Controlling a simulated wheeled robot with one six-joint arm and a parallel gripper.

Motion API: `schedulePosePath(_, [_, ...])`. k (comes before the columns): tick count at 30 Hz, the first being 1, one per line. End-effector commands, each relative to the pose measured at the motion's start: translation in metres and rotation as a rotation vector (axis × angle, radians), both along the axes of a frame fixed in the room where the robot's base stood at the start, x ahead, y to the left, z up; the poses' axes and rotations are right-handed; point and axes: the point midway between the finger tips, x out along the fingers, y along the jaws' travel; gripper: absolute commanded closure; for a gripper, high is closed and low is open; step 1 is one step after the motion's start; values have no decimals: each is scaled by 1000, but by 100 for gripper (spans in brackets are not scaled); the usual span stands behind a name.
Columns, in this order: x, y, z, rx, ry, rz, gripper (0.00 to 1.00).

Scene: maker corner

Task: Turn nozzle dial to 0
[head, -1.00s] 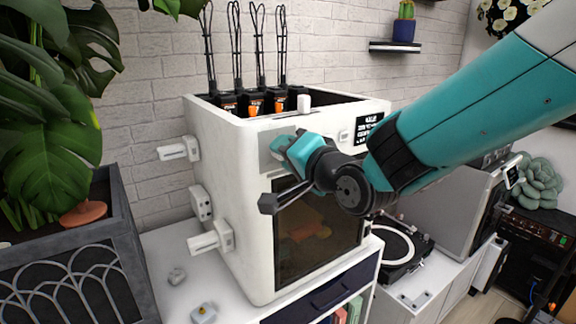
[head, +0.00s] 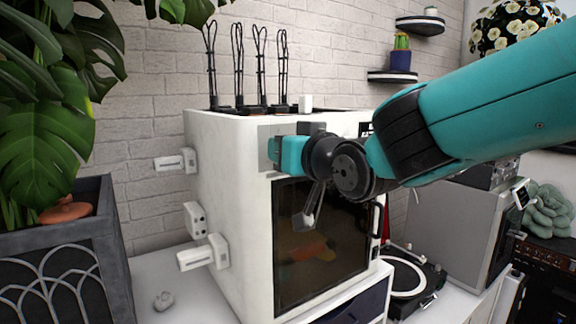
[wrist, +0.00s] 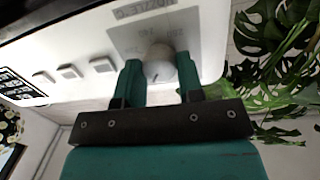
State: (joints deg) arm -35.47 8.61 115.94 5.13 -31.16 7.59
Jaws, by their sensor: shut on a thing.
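The nozzle dial (wrist: 159,58) is a round pale knob on a grey label panel (wrist: 128,42) on the white machine's front. A small dark mark shows on the dial's face. In the head view my gripper (head: 272,152) reaches the upper front of the white machine (head: 228,165) and hides the dial.
A row of pale buttons (wrist: 72,71) and a dark display (wrist: 18,87) sit beside the dial. The machine's dark window (head: 318,245) is below my gripper. White brackets (head: 205,254) jut from its left side. A leafy plant (head: 45,140) stands at left.

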Motion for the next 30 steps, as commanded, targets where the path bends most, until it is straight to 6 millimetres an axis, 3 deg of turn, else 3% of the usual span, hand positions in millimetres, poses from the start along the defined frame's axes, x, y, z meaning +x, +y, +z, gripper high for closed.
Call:
schedulePosePath(15, [-1, 1, -5, -382, -253, 2, 89])
schedulePosePath(30, [0, 1, -4, -560, -371, 2, 89])
